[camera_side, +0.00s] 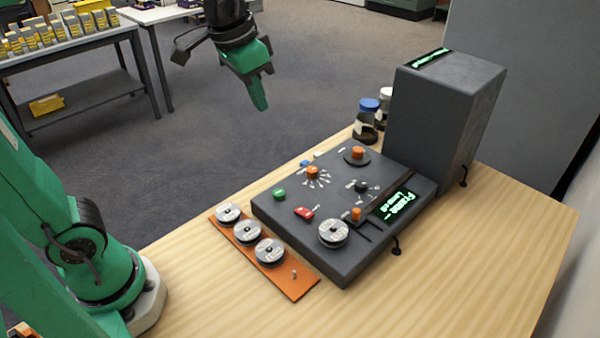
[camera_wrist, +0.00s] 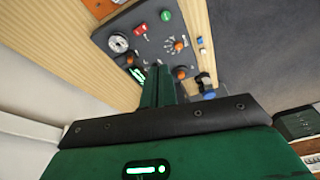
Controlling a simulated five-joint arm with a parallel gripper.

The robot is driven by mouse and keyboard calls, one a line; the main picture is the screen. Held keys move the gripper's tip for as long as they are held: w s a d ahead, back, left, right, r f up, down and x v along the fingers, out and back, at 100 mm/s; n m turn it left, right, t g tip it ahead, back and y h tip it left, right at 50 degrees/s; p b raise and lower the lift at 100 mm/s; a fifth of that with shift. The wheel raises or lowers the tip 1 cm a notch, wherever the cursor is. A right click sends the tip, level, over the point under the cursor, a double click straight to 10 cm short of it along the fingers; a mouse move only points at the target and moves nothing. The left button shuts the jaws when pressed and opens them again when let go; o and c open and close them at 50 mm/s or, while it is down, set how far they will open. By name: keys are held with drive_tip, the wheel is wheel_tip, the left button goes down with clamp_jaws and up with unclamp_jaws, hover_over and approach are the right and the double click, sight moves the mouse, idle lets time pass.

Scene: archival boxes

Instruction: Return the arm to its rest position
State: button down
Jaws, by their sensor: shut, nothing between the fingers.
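My gripper (camera_side: 259,103) hangs in the upper middle of the side view, fingers pointing down and shut with nothing between them. It is in the air, apart from the table and everything on it. In the wrist view my shut green fingers (camera_wrist: 157,75) reach up in front of a grey control panel (camera_wrist: 157,42). In the side view that panel (camera_side: 300,233) lies on the wooden table, with orange knobs, a green button, a red switch, a reel and a lit display.
An orange board (camera_side: 292,287) with several reels lies along the panel's near left edge. A tall grey box (camera_side: 440,115) stands behind the panel. Jars (camera_side: 366,125) stand beside it. The table's front right (camera_side: 460,290) is bare. Shelves with small boxes (camera_side: 55,32) are at back left.

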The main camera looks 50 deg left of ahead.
drive_tip(key=s+a+f+n+t, duration=0.1)
drive_tip(key=s+a+f, duration=0.1)
drive_tip(key=s, duration=0.3)
drive_tip(key=s+a+f+n+t, duration=0.1)
drive_tip(key=s+a+f, duration=0.1)
drive_tip(key=s+f, duration=0.2)
drive_tip(key=shift+s+a+n, duration=0.4)
drive_tip(key=shift+s, duration=0.85)
